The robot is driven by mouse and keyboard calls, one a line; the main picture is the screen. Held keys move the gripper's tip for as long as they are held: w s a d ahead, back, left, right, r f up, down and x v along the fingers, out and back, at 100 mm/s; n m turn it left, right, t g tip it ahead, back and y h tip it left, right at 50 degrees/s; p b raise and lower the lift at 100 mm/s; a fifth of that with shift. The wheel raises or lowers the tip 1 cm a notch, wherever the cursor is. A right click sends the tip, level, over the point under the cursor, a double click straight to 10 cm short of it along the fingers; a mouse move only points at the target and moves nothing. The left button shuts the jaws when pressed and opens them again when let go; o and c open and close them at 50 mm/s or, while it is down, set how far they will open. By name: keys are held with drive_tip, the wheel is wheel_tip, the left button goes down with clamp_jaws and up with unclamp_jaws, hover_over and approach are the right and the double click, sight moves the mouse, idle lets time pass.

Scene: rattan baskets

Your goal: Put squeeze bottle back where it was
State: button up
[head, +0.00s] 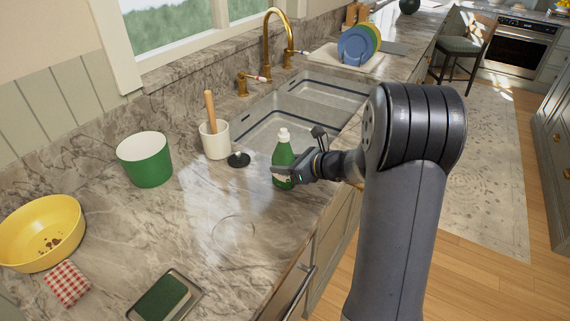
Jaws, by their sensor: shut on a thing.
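The squeeze bottle (284,154) is green with a white cap and stands upright in my gripper (286,175), near the sink's front corner. My gripper reaches in from the right and is shut around the bottle's lower part, hiding some of it. I cannot tell whether the bottle's base touches the counter. A faint ring mark (232,229) shows on the marble counter (190,235), to the left of and nearer than the bottle.
A black sink stopper (239,159), a white crock (215,142) with a wooden handle and a green-and-white pot (145,160) stand left of the bottle. Counter around the ring is clear.

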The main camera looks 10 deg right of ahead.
drive_tip(key=shift+f, duration=0.2)
drive_tip(key=o, duration=1.2)
drive_tip(key=shift+r, duration=0.15)
drive_tip(key=shift+r, duration=0.25)
drive_tip(key=v, duration=1.2)
drive_tip(key=shift+f+b, duration=0.1)
drive_tip(key=shift+b, duration=0.3)
